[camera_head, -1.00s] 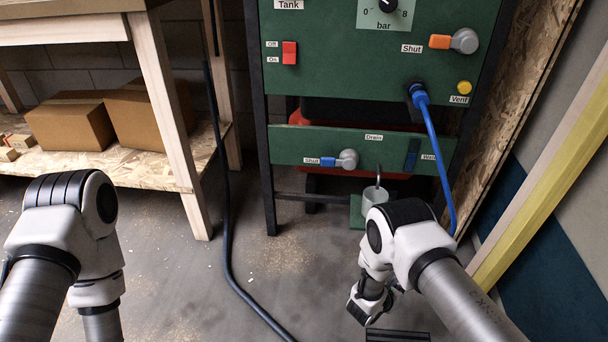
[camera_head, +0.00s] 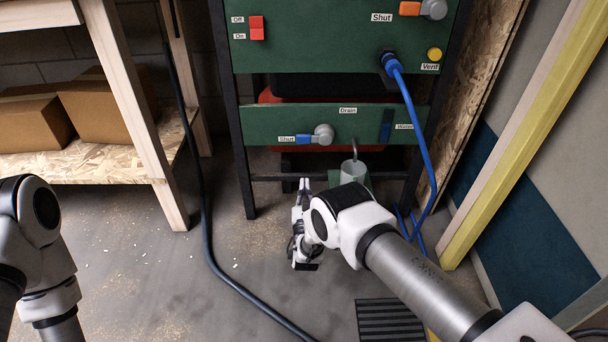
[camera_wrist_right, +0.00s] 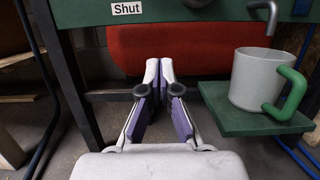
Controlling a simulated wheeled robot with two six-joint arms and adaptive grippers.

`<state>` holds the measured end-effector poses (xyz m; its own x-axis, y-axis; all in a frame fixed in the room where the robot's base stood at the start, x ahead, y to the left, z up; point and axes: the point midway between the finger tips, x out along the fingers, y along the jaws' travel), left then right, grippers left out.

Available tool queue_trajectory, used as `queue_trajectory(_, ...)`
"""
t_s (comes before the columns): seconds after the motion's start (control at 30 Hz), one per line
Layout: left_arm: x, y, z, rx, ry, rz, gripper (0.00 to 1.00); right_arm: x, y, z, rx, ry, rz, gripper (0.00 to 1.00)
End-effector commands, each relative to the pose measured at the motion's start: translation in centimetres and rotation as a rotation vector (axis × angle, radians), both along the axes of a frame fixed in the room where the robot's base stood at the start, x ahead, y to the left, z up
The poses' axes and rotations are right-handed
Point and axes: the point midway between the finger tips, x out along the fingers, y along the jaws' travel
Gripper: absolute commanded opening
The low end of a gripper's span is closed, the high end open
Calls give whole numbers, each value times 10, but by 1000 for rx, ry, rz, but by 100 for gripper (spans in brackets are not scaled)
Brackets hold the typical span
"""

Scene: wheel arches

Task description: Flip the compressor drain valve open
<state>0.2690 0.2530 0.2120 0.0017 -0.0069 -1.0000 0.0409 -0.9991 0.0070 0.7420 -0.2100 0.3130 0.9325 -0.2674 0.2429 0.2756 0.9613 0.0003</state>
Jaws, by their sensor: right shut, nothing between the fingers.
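The drain valve (camera_head: 323,134) is a grey round knob on the lower green panel, under a "Drain" label. Its blue lever (camera_head: 303,138) points left, toward the "Shut" label (camera_head: 287,139), which also shows at the top of the right wrist view (camera_wrist_right: 127,8).
A grey mug (camera_wrist_right: 262,80) with a green handle stands on a small green shelf (camera_wrist_right: 225,116) under a bent drain pipe (camera_wrist_right: 270,14), right of my right gripper. A blue hose (camera_head: 415,125) hangs at the right. A dark cable (camera_head: 207,215) crosses the floor. A wooden bench (camera_head: 120,90) stands left.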

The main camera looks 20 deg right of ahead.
Motion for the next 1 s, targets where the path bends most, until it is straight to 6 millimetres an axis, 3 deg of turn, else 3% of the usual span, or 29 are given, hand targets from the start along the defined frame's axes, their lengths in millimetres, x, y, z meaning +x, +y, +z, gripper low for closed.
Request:
queue_trajectory(0.4, 3, 1, -58, 1, -7, 11, 100, 82, -25, 15, 0, -4, -2, 0)
queue_trajectory(0.5, 3, 1, -56, 1, -8, 12, 100, 81, -23, 40, -1, -1, 0, 0)
queue_trajectory(0.6, 4, 1, -59, 1, -9, 12, 100, 81, -24, 52, -1, -1, 0, 0)
queue_trajectory(1.0, 4, 1, -60, 1, -10, 12, 100, 80, -23, 61, -1, 0, -1, 0)
